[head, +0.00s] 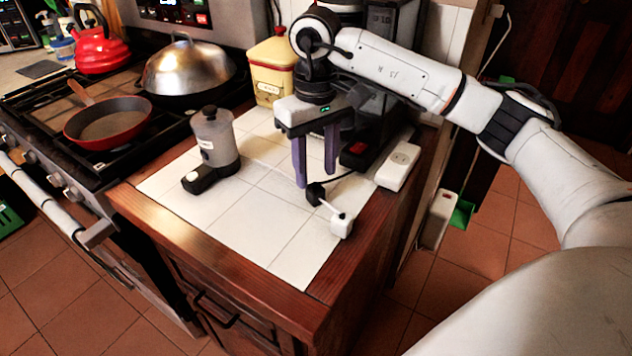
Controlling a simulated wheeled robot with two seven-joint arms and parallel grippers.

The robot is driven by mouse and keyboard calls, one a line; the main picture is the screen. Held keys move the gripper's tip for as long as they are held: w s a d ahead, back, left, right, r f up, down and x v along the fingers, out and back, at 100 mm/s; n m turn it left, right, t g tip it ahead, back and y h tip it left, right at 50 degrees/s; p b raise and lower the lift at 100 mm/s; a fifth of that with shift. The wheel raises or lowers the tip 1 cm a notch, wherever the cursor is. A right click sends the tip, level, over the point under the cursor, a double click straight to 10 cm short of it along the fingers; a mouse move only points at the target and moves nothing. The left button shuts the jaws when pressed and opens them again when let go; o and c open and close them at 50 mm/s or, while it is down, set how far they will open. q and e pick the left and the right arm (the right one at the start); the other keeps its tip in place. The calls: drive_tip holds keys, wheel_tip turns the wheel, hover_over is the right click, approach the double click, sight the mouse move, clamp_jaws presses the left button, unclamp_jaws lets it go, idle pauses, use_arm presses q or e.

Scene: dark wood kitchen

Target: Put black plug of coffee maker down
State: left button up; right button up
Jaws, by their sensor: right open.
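The black plug (316,193) is on or just above the white tiled counter (245,222), just below and beside my right gripper's fingertips. A thin black cord runs from it back toward the dark coffee maker (377,122), which my right arm partly hides. My right gripper (316,177) points down with its two purple fingers apart. I see no plug between the fingers. A small white plug-like block (341,224) sits just in front of the black plug; a pale thin piece shows between them, and I cannot tell whether they are joined. My left gripper is out of view.
A white socket block (398,167) lies at the counter's right side. A grey grinder-like appliance (215,140) stands to the left, and a yellow canister (273,70) behind. The stove holds a red pan (108,121). The counter's front middle is clear.

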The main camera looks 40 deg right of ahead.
sight(316, 187)
wheel_tip(316, 187, up, 8)
drive_tip(key=shift+f, duration=0.1)
idle(0.6)
